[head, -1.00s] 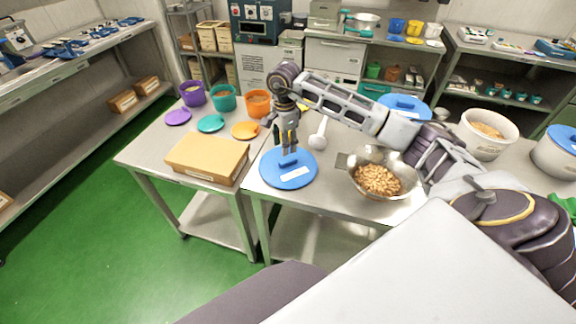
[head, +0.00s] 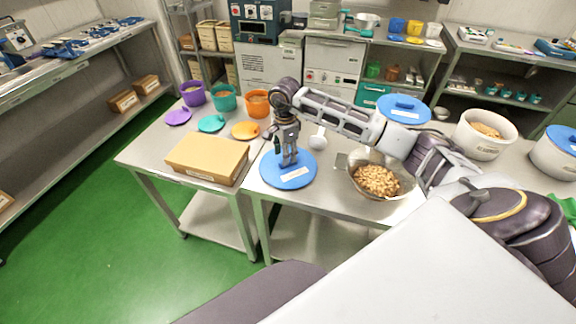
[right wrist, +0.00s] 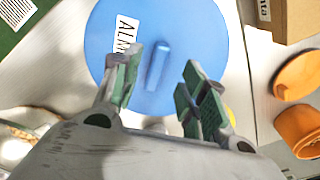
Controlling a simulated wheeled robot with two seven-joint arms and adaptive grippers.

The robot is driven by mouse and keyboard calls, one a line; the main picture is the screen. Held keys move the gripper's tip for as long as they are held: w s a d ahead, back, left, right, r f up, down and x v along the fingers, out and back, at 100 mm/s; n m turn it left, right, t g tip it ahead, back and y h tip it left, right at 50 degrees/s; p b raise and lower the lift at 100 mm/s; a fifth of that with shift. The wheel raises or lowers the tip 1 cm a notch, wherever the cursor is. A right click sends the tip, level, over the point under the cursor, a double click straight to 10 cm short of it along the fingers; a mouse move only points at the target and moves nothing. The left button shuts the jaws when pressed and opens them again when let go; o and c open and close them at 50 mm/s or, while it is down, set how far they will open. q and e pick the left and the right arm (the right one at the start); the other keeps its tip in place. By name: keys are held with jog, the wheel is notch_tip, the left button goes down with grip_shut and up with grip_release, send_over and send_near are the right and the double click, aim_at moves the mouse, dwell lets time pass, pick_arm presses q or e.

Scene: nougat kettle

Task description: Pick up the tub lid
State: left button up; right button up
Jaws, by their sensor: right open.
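The tub lid (head: 290,178) is a round blue disc with a white label and a raised blue handle. It lies flat at the front left of the right-hand steel table. In the right wrist view the lid (right wrist: 190,30) fills the upper middle, and its handle (right wrist: 158,66) shows between the fingers. My right gripper (head: 287,162) points down over the lid at its handle. In the right wrist view the gripper (right wrist: 160,80) is open, with one finger on each side of the handle. Whether a finger touches it I cannot tell. My left gripper is not in view.
A metal bowl of nuts (head: 377,180) stands right of the lid, with a white scoop (head: 318,138) behind. A cardboard box (head: 207,157) lies left on the neighbouring table, near purple, teal and orange tubs (head: 257,103). A white tub with a blue lid (head: 404,108) stands behind.

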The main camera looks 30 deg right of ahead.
aim_at(297, 175)
notch_tip(297, 175, down, 3)
jog(key=shift+s+r, duration=0.15)
jog(key=shift+r, duration=0.05)
jog(key=shift+f+p, duration=0.3)
jog(key=shift+f, duration=0.1)
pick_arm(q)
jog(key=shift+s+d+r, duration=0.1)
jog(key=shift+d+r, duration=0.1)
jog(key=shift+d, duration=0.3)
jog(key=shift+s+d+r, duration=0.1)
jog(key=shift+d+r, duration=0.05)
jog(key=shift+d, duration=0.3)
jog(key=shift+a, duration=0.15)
pick_arm(e)
jog(key=shift+c, duration=0.4)
jog(key=c, duration=0.5)
grip_shut()
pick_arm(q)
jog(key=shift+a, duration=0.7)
